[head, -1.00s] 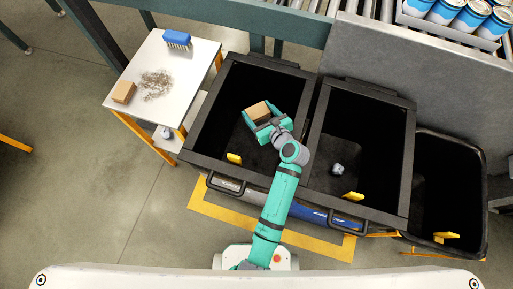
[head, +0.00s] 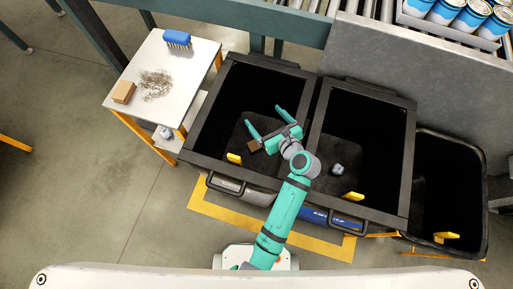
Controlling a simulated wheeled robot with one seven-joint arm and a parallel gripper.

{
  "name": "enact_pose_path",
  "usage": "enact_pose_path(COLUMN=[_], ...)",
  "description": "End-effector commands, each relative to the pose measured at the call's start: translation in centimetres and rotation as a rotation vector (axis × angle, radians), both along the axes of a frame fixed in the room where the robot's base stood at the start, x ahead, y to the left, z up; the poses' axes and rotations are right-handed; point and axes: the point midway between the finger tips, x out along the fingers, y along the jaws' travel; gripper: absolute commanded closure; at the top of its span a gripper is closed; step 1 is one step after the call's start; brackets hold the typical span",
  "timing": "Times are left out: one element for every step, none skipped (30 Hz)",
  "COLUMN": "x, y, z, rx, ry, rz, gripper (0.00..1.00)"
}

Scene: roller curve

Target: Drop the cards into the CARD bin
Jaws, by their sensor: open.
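A small brown cardboard piece (head: 254,146) is inside the left black bin (head: 222,95), low down and partly beside my gripper. I cannot tell whether it rests on the bin floor. My gripper (head: 265,119) is over the left bin with its fingers spread wide and nothing between them. Another brown cardboard block (head: 123,92) lies on the white side table (head: 125,68) at the left. No bin wording is readable, so I cannot tell which is the CARD bin.
The middle bin (head: 405,150) holds a crumpled grey piece (head: 338,169). A third bin (head: 478,190) looks empty at the right. The side table also carries a blue brush (head: 177,39) and a pile of shavings (head: 155,84). A grey panel (head: 440,85) stands behind the bins.

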Motion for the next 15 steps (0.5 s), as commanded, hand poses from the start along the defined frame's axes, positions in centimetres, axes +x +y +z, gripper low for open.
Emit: enact_pose_path(x=[-0.8, -1.2, -1.7, -2.1, -2.5, -2.9, -3.1, -3.4, -3.6, -3.8, -3.9, -4.0, -4.1, -4.1, -4.2], y=[-0.4, -0.6, -0.8, -1.0, -1.1, -1.3, -1.5, -1.6, -1.7, -1.8, -1.9, -1.9, -2.0, -2.0, -2.0], z=[0.4, 0.6, 0.8, 1.0, 1.2, 1.4, 1.5, 1.6, 1.8, 1.9, 1.9, 2.0, 2.0, 2.1, 2.1], rx=[0.0, -0.001, -0.001, -0.001, 0.0, -0.001, -0.001, -0.002, -0.001, -0.001, -0.001, -0.001, -0.001, -0.001, -0.001], ry=[0.0, 0.001, -0.001, 0.0, 0.0, 0.0, 0.0, 0.0, 0.0, 0.0, 0.0, 0.0, 0.0, 0.0, 0.0], rz=[-0.001, 0.001, 0.002, 0.004, 0.005, 0.006, 0.006, 0.007, 0.008, 0.008, 0.008, 0.008, 0.008, 0.009, 0.009], gripper=[0.1, 0.1, 0.1, 0.1, 0.1, 0.1, 0.1, 0.1, 0.1, 0.1, 0.1, 0.1, 0.1, 0.1, 0.1])
